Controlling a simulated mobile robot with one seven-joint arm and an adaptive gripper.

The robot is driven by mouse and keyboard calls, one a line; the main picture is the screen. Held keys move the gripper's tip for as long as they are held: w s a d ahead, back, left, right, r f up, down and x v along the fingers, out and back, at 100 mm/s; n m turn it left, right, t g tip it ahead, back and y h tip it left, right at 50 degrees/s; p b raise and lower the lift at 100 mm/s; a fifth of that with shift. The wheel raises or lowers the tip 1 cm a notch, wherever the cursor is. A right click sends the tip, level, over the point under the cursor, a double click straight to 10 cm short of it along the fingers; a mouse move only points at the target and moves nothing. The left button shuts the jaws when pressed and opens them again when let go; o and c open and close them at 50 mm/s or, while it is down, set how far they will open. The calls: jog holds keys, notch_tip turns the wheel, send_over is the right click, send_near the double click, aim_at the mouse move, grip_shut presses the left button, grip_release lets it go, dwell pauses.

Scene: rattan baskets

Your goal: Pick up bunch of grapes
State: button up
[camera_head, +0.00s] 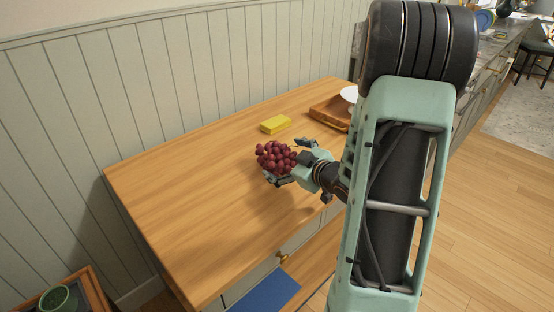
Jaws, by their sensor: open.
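A bunch of dark red grapes (272,155) is above or on the wooden tabletop, near its middle. My gripper (284,163) is right at the grapes, reaching in from the right. One finger shows above and to the right of the bunch, the other along its lower right side. The jaws are open, with part of the grapes at or between them. Whether the fingers touch the grapes cannot be told. A faint shadow lies below the bunch and gripper on the table.
The wooden table (190,205) is clear at the left and front. A yellow block (275,124) lies behind the grapes. A brown wooden tray (328,117) and a white dish (349,94) stand at the back right, partly hidden by my arm. A panelled wall runs behind.

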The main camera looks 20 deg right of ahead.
jog(key=x, duration=0.4)
jog(key=shift+w+a+f, duration=0.1)
jog(key=shift+a+f, duration=0.05)
jog(key=shift+a, duration=0.05)
jog(key=shift+c, duration=0.5)
jog(key=c, duration=1.5)
jog(key=shift+c, duration=0.7)
